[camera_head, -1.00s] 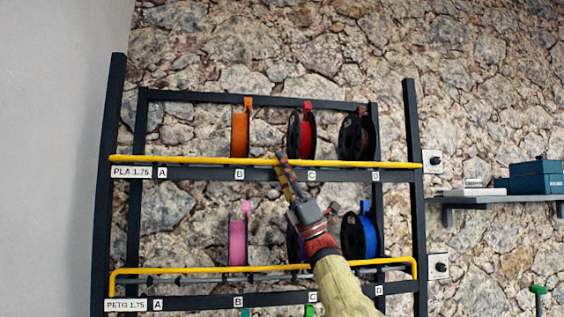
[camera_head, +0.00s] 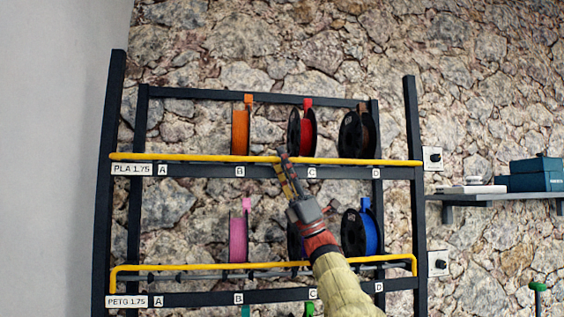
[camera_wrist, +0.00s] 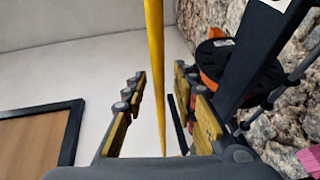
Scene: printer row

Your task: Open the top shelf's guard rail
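The top shelf's guard rail (camera_head: 210,158) is a straight yellow bar running along the front of the shelf labelled PLA 1.75, from the left post to the right post. My gripper (camera_head: 283,161) reaches up to it from below, between labels B and C. In the wrist view the yellow rail (camera_wrist: 154,60) passes through the gap between my gripper's two fingers (camera_wrist: 160,88). The fingers are apart, with a visible gap to the rail on each side. My arm hides part of the shelves below.
Orange (camera_head: 240,132), red (camera_head: 308,132) and dark brown (camera_head: 357,134) spools stand behind the top rail. The lower shelf has its own yellow rail (camera_head: 190,267), with pink (camera_head: 237,240) and blue (camera_head: 370,235) spools. A wall shelf (camera_head: 490,197) with boxes is at right.

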